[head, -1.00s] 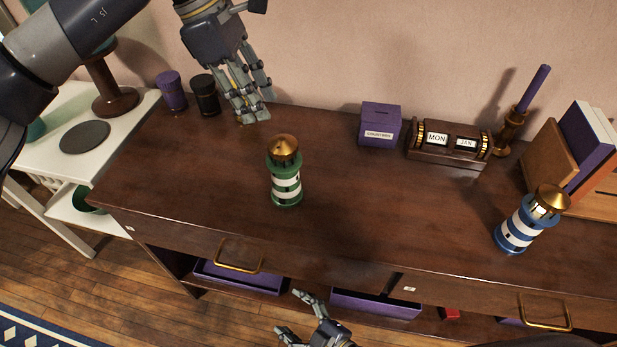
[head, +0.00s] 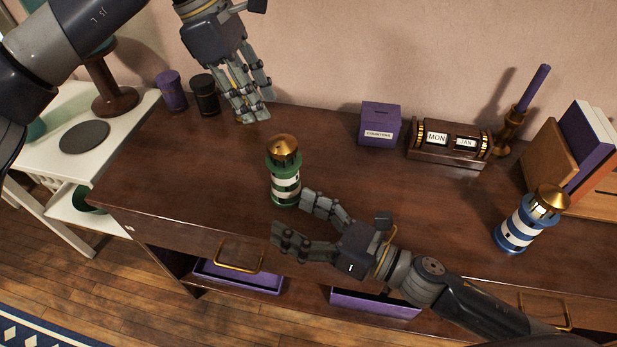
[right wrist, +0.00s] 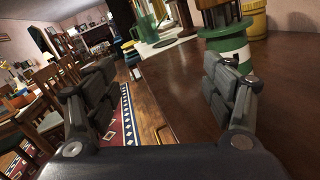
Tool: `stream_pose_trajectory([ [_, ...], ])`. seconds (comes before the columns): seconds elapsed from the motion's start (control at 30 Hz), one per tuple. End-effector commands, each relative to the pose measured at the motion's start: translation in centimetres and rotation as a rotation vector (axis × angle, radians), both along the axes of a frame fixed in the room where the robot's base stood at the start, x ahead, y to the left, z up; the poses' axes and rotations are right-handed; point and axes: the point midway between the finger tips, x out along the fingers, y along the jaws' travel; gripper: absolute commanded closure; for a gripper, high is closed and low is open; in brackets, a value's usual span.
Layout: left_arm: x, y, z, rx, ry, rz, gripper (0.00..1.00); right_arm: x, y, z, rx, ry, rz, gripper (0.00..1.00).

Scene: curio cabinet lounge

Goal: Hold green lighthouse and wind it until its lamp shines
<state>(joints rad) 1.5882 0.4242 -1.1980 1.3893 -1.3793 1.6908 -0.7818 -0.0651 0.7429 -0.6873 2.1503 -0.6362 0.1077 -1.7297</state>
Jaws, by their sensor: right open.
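The green lighthouse (head: 286,186), green and white striped with a gold top, stands upright on the brown cabinet top (head: 375,205). In the right wrist view its striped body (right wrist: 228,45) is beyond the right-hand finger. My right gripper (head: 290,216) is open and empty, at the front edge of the cabinet top, just in front of and right of the lighthouse base. I cannot tell whether a finger touches it. My left gripper (head: 252,118) hangs behind and left of the lighthouse, apart from it, with nothing seen in it. Its fingers hang down, and their opening is unclear.
A blue striped lighthouse (head: 522,228) stands at the right. Along the back are a purple cup (head: 171,91), a black cup (head: 205,95), a purple box (head: 380,125), a calendar block (head: 449,145) and a candlestick (head: 510,130). The middle top is clear.

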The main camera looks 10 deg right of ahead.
Motion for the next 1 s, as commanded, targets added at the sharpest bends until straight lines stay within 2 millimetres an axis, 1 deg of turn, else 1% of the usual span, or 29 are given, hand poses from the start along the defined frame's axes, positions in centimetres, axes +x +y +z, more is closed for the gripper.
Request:
stream_pose_trajectory([
  [0.03,0.0,0.0,0.0,0.0,0.0,0.0,0.67,1.8,-0.4,0.3,-0.039,-0.041,-0.051,0.24],
  [0.1,0.0,0.0,0.0,0.0,0.0,0.0,0.67,3.9,-1.0,0.4,-0.095,-0.087,-0.119,0.24],
  [0.2,0.0,0.0,0.0,0.0,0.0,0.0,0.67,6.0,-1.8,0.7,-0.158,-0.134,-0.191,0.24],
  [0.3,0.0,0.0,0.0,0.0,0.0,0.0,0.67,7.2,-2.3,0.8,-0.197,-0.16,-0.235,0.24],
  [0.43,0.0,0.0,0.0,0.0,0.0,0.0,0.67,8.2,-2.4,0.9,-0.217,-0.173,-0.257,0.24],
  [0.57,0.0,0.0,0.0,0.0,0.0,0.0,0.67,9.1,-1.6,0.9,-0.218,-0.175,-0.259,0.24],
  [0.67,0.0,0.0,0.0,0.0,0.0,0.0,0.67,10.2,-0.6,1.0,-0.218,-0.177,-0.258,0.24],
  [0.8,0.0,0.0,0.0,0.0,0.0,0.0,0.67,12.3,1.2,1.0,-0.216,-0.174,-0.257,0.24],
  [1.0,0.0,0.0,0.0,0.0,0.0,0.0,0.67,14.7,3.2,0.9,-0.217,-0.174,-0.258,0.24],
])
